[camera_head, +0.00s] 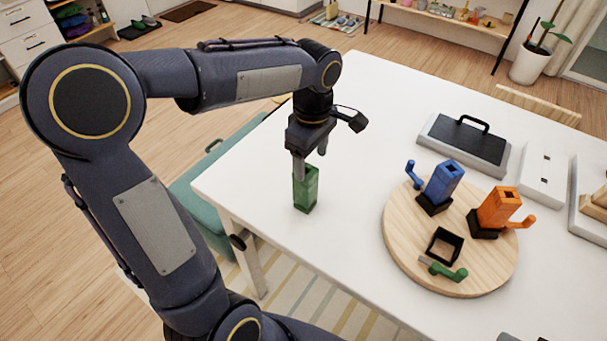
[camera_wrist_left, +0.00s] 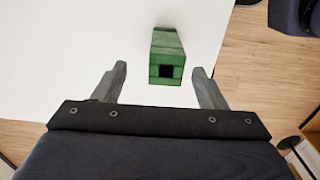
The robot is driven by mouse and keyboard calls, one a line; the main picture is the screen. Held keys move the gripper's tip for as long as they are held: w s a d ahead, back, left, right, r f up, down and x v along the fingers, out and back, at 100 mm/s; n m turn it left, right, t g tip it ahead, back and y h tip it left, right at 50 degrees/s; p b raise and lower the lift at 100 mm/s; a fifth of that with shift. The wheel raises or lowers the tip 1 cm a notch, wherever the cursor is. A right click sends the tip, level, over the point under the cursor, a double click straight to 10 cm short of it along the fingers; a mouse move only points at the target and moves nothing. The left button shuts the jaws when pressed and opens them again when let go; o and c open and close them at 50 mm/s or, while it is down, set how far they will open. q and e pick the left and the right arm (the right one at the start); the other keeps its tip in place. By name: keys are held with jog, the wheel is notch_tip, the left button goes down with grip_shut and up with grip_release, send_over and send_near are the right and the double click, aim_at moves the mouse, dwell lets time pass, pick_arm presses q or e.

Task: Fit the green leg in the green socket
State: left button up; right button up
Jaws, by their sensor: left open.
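The green leg (camera_head: 306,190) is a block that stands upright on the white table near its left edge. In the left wrist view the leg (camera_wrist_left: 166,58) shows a square dark hole in its top. My left gripper (camera_head: 310,165) is open just above the leg; in the wrist view its two fingers (camera_wrist_left: 162,85) lie apart to either side, not touching it. The green socket (camera_head: 445,246) is a black, empty square frame on the round wooden board, with a green lever (camera_head: 448,272) at its front. My right gripper is not in view.
The round wooden board (camera_head: 405,245) also carries a blue leg (camera_head: 444,182) and an orange leg (camera_head: 498,207), each in a black socket with a side lever. A black-topped case (camera_head: 465,140) and a white switch plate (camera_head: 543,172) lie behind. The table between leg and board is clear.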

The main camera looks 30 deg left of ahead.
pick_arm(q)
jog(key=f, duration=0.3)
jog(key=a+f+p, duration=0.1)
jog(key=f, duration=0.1)
jog(key=shift+s+f, duration=0.3)
jog(key=shift+s, duration=0.1)
jog(key=shift+d+f, duration=0.1)
jog(key=shift+f, duration=0.4)
jog(key=c, duration=1.2)
jog(key=shift+r, duration=0.1)
jog(key=shift+w+r, duration=0.1)
jog(key=shift+r, duration=0.3)
notch_tip(320, 180, up, 2)
jog(key=shift+r, duration=0.25)
jog(key=s+d+r+b, duration=0.1)
jog(key=s+d+r, duration=0.1)
jog(key=s+r, duration=0.1)
jog(key=s+d+r, duration=0.3)
jog(key=s, duration=0.2)
jog(key=s+d+r+b, duration=0.1)
jog(key=s+d+r, duration=0.1)
jog(key=s+r, duration=0.1)
jog(key=shift+s+d+r+b, duration=0.2)
jog(key=shift+s+r+b, duration=0.1)
jog(key=shift+s, duration=0.25)
